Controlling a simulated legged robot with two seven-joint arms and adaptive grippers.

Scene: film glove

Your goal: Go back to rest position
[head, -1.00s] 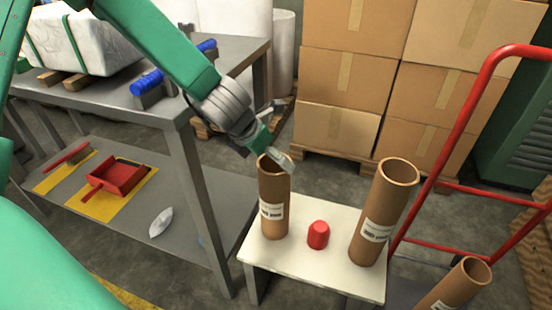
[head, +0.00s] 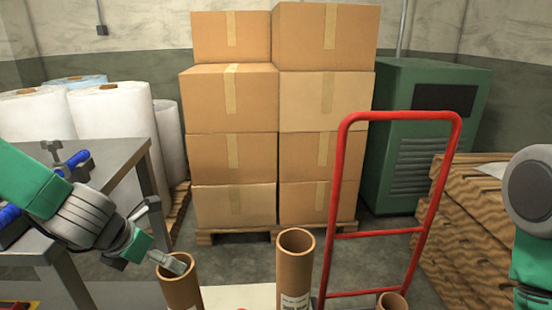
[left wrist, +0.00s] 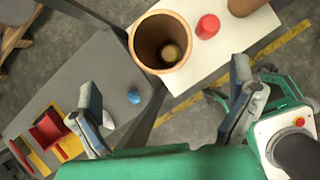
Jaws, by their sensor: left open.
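My left gripper (head: 164,236) is open at the lower left of the head view, its fingers empty by the mouth of a brown cardboard tube (head: 183,292). One finger overlaps the tube's rim in the picture; I cannot tell whether it touches. In the left wrist view, my left gripper's fingers (left wrist: 164,86) are spread wide. The same tube (left wrist: 150,62) stands beyond them on a white-topped stand (left wrist: 190,74), with a round tan patch down inside. A red plug (left wrist: 208,26) sits beside it. Part of my right arm shows at the right edge; its gripper is out of view.
A second tube (head: 296,262) stands right of the first. A red hand-truck frame (head: 334,205) rises behind it. A grey table (head: 112,160) with blue-handled clamps (head: 72,160) lies left, close to my left arm. Stacked boxes (head: 234,160) stand behind. Floor is clear around the pallet.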

